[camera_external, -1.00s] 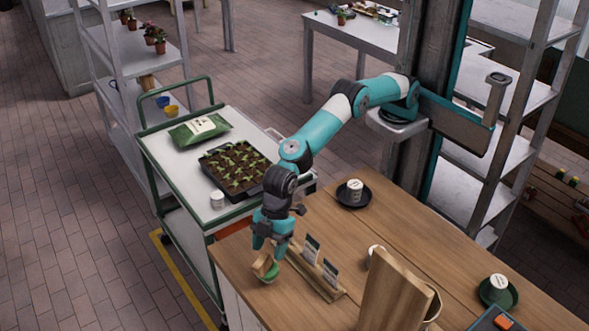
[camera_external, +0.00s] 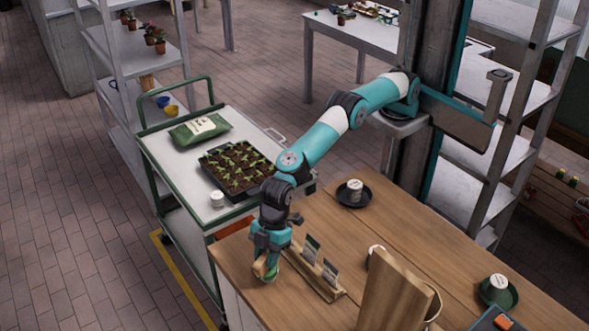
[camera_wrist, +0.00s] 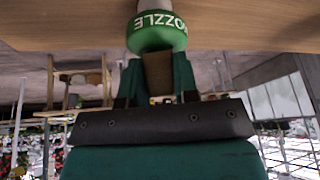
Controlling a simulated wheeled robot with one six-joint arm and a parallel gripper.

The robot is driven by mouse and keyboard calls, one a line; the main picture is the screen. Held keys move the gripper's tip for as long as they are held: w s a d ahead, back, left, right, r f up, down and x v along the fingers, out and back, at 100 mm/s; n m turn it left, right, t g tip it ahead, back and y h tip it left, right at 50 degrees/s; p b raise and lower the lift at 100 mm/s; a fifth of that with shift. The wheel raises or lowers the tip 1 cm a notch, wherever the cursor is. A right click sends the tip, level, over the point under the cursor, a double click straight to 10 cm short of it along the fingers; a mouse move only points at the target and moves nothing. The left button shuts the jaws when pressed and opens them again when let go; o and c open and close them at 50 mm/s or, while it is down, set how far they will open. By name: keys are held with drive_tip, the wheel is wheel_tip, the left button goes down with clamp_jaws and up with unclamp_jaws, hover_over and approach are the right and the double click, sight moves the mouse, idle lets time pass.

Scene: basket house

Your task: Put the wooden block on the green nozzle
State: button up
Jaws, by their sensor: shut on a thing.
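My gripper (camera_external: 267,266) points down near the bench's front left corner. In the wrist view, its green fingers (camera_wrist: 183,74) are shut on the wooden block (camera_wrist: 157,75), a brown piece between them. The green nozzle (camera_wrist: 160,32), with white lettering reading NOZZLE, lies right at the block's far end. The block appears to touch or nearly touch it; I cannot tell which. In the external view, the block (camera_external: 260,267) shows small beside the fingers, and the nozzle is mostly hidden behind the gripper.
A wooden rack with seed cards (camera_external: 318,272) stands close to the right of my gripper. A wooden board (camera_external: 395,295) stands further right. A trolley with a seedling tray (camera_external: 238,167) is at the left.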

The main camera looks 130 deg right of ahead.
drive_tip(key=shift+r, duration=0.1)
wheel_tip(320, 180, up, 12)
drive_tip(key=b, duration=0.2)
wheel_tip(320, 180, up, 8)
drive_tip(key=p, duration=0.5)
hover_over(266, 253)
drive_tip(key=f+b, duration=0.5)
drive_tip(key=f, duration=0.1)
drive_tip(key=s+f+t+b, duration=0.1)
drive_tip(key=f+b, duration=0.5)
drive_tip(key=f, duration=0.1)
drive_tip(key=f+t+b, duration=0.1)
drive_tip(key=f+b, duration=0.4)
drive_tip(key=f, duration=0.2)
drive_tip(key=shift+s+d+f+y, duration=0.1)
drive_tip(key=shift+s+d+y, duration=0.25)
drive_tip(key=shift+y, duration=0.05)
drive_tip(key=shift+f+b, duration=0.2)
drive_tip(key=shift+b, duration=0.1)
drive_tip(key=o, duration=1)
